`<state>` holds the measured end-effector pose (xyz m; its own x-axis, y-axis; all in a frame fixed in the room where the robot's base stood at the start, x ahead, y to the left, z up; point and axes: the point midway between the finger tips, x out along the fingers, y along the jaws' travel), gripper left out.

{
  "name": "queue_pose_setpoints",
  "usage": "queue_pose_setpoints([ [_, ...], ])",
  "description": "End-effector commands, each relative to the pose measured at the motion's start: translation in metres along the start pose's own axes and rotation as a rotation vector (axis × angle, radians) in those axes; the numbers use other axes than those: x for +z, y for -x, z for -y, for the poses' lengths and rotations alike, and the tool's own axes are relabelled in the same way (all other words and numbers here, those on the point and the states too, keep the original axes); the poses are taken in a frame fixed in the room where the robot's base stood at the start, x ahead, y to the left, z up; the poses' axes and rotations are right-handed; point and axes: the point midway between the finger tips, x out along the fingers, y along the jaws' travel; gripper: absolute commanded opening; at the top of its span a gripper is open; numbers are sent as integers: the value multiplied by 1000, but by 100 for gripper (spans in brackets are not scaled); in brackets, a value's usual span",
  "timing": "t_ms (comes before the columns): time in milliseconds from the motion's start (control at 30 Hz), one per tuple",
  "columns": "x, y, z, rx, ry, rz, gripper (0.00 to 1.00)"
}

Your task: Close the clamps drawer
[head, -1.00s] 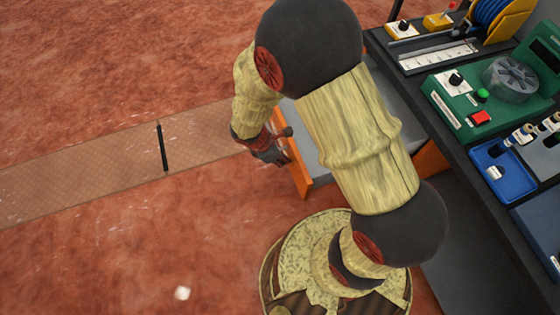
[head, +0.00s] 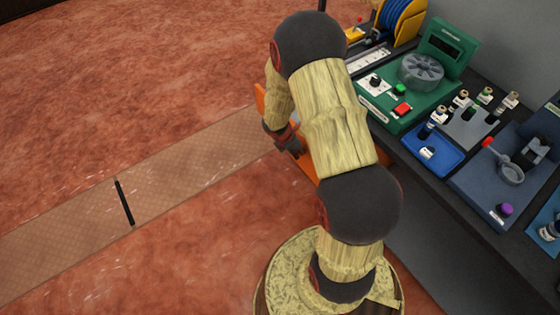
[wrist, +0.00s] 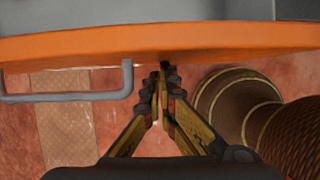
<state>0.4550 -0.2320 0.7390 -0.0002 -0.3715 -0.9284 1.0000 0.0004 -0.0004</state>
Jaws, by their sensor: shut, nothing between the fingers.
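The drawer has an orange front (head: 261,99), partly hidden behind my arm in the head view. It stands out from the bench's front side; how far out is hidden. In the wrist view the orange front (wrist: 230,40) crosses the top of the picture, with a grey bar handle (wrist: 75,97) on its left. No label on it is readable. My gripper (head: 294,147) is at the outer side of the front. In the wrist view my gripper (wrist: 163,72) is shut and empty, its tips at the front's lower edge, right of the handle. Whether they touch is unclear.
The dark bench (head: 412,158) runs along the right. It carries a green device (head: 420,95), a blue tray (head: 430,150), a cable spool (head: 402,18) and small bottles. The reddish floor left of my arm is open, with a flat tan strip (head: 70,218) and a dark bar (head: 123,202).

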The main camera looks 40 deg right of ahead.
Motion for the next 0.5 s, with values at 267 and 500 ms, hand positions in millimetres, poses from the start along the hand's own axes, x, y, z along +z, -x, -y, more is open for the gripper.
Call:
queue_pose_setpoints([
  [267,76,-27,1,-3,-6,1,0],
  [500,131,-49,1,-2,-4,0,0],
])
